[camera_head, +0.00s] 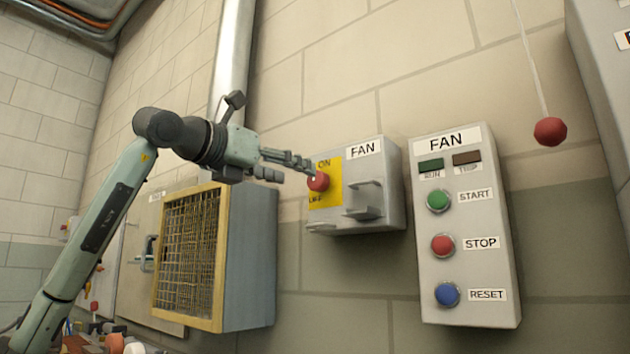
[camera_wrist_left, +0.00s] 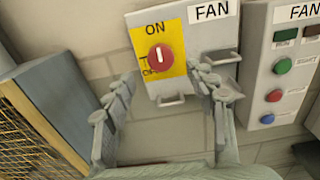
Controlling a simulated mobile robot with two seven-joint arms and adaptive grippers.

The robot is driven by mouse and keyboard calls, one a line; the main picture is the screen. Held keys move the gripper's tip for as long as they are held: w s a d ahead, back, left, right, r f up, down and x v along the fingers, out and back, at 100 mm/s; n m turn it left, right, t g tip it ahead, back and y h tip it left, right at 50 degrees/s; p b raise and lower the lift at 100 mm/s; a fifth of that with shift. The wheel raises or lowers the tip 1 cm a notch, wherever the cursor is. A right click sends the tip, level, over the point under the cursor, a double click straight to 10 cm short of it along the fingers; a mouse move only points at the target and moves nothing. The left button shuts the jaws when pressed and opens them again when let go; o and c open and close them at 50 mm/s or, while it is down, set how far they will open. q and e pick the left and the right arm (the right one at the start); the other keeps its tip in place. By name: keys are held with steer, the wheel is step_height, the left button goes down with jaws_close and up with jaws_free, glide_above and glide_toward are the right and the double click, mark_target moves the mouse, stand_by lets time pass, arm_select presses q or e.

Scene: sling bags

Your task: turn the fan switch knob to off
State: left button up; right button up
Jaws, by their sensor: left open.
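The fan switch box (camera_head: 385,215) is grey, labelled FAN, and fixed to the wall. Its red knob (camera_head: 318,181) sits on a yellow plate (camera_head: 331,193) with ON at the top; the lower word is partly covered. In the left wrist view the knob (camera_wrist_left: 160,57) has a white mark pointing up toward ON. My left gripper (camera_head: 285,167) is open and empty, its fingers pointing at the box close to the knob. In the left wrist view its fingers (camera_wrist_left: 163,95) are spread wide, with the knob between and beyond them; contact cannot be told. My right gripper is not in view.
A FAN panel (camera_head: 468,285) with green, red and blue buttons stands right of the switch box. A yellow-framed mesh box (camera_head: 224,255) is on the left. A red ball (camera_head: 550,131) hangs on a cord at upper right. Handles project from the switch box.

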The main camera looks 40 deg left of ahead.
mark_target(314, 181)
arm_select(q)
steer(key=w, duration=0.4)
steer(key=shift+w+d+p, duration=0.15)
steer(key=shift+d+p, duration=0.05)
steer(key=shift+p, duration=0.1)
steer(key=shift+w+f, duration=0.1)
steer(key=shift+w, duration=0.6)
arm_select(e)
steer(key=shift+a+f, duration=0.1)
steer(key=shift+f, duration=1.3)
arm_select(q)
steer(key=c, duration=1.2)
steer(key=shift+o, duration=0.2)
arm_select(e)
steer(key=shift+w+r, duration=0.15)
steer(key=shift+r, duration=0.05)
